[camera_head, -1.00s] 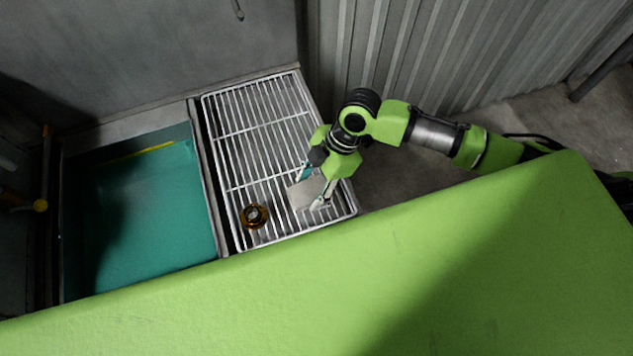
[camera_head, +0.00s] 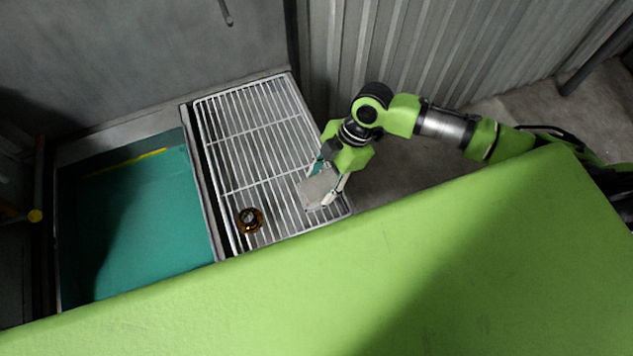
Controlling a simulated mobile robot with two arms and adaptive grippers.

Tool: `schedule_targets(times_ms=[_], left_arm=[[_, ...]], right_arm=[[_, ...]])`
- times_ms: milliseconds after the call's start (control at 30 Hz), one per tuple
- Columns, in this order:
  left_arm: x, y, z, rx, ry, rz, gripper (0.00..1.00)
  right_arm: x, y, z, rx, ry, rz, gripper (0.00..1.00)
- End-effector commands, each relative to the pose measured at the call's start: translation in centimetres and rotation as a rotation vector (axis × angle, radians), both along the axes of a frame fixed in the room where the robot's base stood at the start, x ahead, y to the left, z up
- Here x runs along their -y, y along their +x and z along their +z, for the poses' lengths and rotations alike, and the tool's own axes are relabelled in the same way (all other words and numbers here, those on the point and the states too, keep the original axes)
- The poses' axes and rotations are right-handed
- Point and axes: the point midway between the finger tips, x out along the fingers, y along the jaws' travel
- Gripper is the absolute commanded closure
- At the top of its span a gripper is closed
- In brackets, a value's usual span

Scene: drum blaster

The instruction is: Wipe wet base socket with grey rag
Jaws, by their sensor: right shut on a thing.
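A round amber-brown piece with a pale centre (camera_head: 250,220), likely the base socket, sits on the white wire rack near its front left corner. My right gripper (camera_head: 327,192) is over the right front part of the rack, to the right of the socket and apart from it. It is shut on the grey rag (camera_head: 318,188), a small flat light-grey piece that hangs between the fingers. Whether the rag touches the rack is hard to tell. Wetness on the socket cannot be made out. My left gripper is not in view.
The white wire rack (camera_head: 243,147) is mostly bare. A basin of teal liquid (camera_head: 150,225) lies to its left, with a yellow strip (camera_head: 127,162) at its back edge. A corrugated metal wall (camera_head: 420,50) stands behind. My green body fills the front.

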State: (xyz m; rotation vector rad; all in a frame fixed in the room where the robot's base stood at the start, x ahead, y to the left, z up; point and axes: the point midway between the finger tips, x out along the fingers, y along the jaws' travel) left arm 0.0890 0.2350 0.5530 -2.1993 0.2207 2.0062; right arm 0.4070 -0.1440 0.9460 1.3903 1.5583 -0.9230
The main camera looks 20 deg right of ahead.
Motion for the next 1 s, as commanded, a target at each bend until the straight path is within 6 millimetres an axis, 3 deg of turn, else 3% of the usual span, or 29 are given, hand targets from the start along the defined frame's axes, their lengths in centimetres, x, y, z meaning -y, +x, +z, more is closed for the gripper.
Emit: schedule_targets(times_ms=[367,600,1000], left_arm=[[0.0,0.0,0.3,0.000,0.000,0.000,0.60],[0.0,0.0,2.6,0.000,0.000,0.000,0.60],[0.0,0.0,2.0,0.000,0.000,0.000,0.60]], right_arm=[[0.1,0.0,0.3,0.000,0.001,-0.001,0.71],[0.1,0.0,2.6,0.000,0.001,0.000,0.71],[0.1,0.1,5.8,0.001,0.000,0.000,0.71]])
